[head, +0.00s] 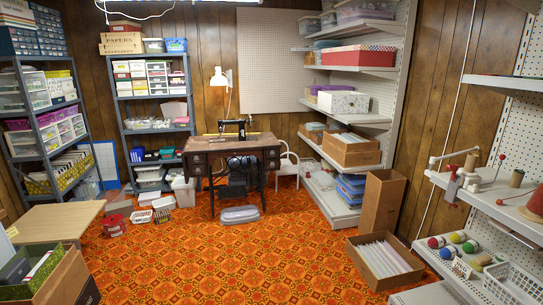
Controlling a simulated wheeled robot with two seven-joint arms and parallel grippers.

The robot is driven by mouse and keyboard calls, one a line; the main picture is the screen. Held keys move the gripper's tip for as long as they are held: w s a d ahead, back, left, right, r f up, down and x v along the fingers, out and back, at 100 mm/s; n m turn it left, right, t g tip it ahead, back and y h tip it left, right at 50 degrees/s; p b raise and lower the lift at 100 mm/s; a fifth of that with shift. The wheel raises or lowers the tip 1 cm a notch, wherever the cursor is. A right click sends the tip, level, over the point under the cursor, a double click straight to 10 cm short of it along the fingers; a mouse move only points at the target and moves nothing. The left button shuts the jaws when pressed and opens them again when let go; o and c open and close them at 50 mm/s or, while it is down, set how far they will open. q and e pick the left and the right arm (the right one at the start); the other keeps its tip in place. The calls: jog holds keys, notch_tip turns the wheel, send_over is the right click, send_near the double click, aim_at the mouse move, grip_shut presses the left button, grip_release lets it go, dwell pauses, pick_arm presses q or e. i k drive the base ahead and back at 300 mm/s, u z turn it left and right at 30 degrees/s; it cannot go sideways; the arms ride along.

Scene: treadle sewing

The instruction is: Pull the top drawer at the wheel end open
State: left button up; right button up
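The treadle sewing table (230,144) stands against the back wall, across the room from me. It has a dark wooden top, and a black sewing machine (232,127) stands upright on it. Small wooden drawers show under the top at the left end (196,160) and the right end (270,156). They look shut, but they are too small to be sure. Dark iron legs and treadle parts (237,180) show below; which end has the wheel is hard to tell. Neither of my grippers is in view.
Open orange patterned carpet (220,260) lies between me and the table. Cardboard boxes (384,200) and shelves (350,120) line the right; a small table (55,222) is at left.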

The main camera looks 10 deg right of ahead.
aim_at(270, 154)
jog(key=z, duration=0.05)
jog(key=i, duration=0.95)
jog(key=z, duration=0.45)
jog(key=i, duration=2.35)
jog(key=z, duration=0.6)
jog(key=i, duration=1.7)
jog(key=z, duration=0.15)
